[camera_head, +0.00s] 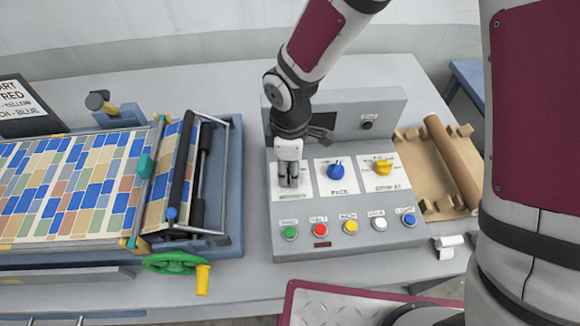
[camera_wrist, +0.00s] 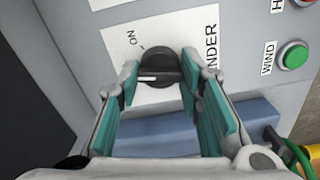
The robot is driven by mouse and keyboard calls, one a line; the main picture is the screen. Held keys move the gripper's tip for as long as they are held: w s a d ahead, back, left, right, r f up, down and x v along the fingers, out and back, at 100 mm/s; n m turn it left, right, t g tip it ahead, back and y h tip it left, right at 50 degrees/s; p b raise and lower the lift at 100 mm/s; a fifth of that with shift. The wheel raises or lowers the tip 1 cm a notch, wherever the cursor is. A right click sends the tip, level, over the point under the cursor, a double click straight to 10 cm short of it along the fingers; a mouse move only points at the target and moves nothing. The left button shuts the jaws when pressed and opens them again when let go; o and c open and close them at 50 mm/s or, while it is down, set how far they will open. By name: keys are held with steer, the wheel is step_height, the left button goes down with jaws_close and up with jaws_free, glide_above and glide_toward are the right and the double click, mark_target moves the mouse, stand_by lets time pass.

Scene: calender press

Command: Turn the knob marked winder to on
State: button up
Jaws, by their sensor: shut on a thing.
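The winder knob is a round black knob (camera_wrist: 160,66) with a white pointer line, on a white card (camera_wrist: 110,45) whose visible letters read "NDER". The pointer line is toward the left of the knob in the wrist view, below the tick by the word "ON" (camera_wrist: 132,38). My gripper (camera_wrist: 160,82) is shut on the knob, one teal-padded finger on each side. In the head view my gripper (camera_head: 289,179) comes down on the leftmost card of the sloped grey panel (camera_head: 390,238) and hides the knob.
A blue knob (camera_head: 336,172) and a yellow knob (camera_head: 383,168) sit to the right on the panel. Below is a row of coloured buttons, with the green one (camera_head: 290,233) nearest. The roller press (camera_head: 190,180) stands left, a brown roll (camera_head: 453,160) right.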

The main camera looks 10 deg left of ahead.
steer(key=m, duration=0.4)
steer(key=shift+m+p, duration=0.3)
steer(key=shift+p, duration=0.05)
steer(key=m+p, duration=0.1)
steer(key=m, duration=0.3)
steer(key=shift+m, duration=0.3)
steer(key=o, duration=1.2)
step_height(320, 180, up, 12)
steer(key=shift+m, duration=0.3)
